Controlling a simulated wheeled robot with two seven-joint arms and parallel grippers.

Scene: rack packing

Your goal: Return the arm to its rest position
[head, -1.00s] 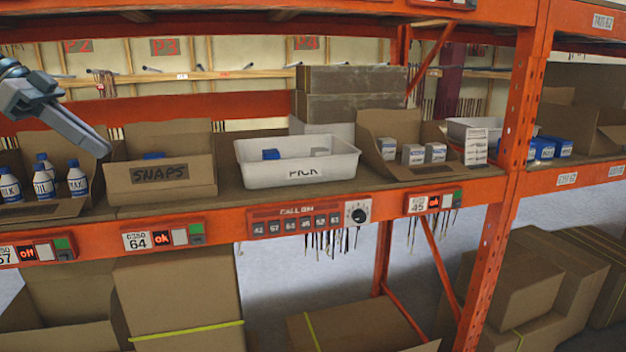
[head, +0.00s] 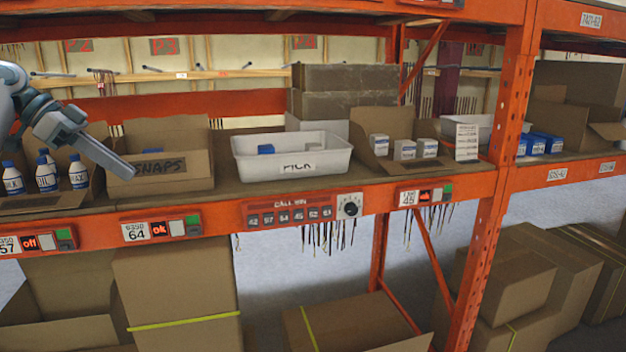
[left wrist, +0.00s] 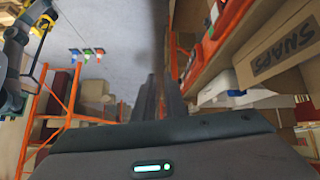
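My left gripper (head: 131,173) comes in from the left in the head view. Its fingers lie close together with nothing seen between them, in front of the cardboard SNAPS box (head: 185,176). It covers part of that box's front; I cannot tell whether it touches. In the left wrist view, the dark fingers (left wrist: 160,95) point away side by side, and the SNAPS box (left wrist: 285,50) is at upper right. My right gripper is in neither view.
The white PICK tote (head: 337,164) stands on the shelf with a blue item inside. White bottles (head: 46,177) stand in a box at left. A box of small cartons (head: 404,149) is at right. The orange shelf beam (head: 215,222) and upright (head: 490,200) bound the bay.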

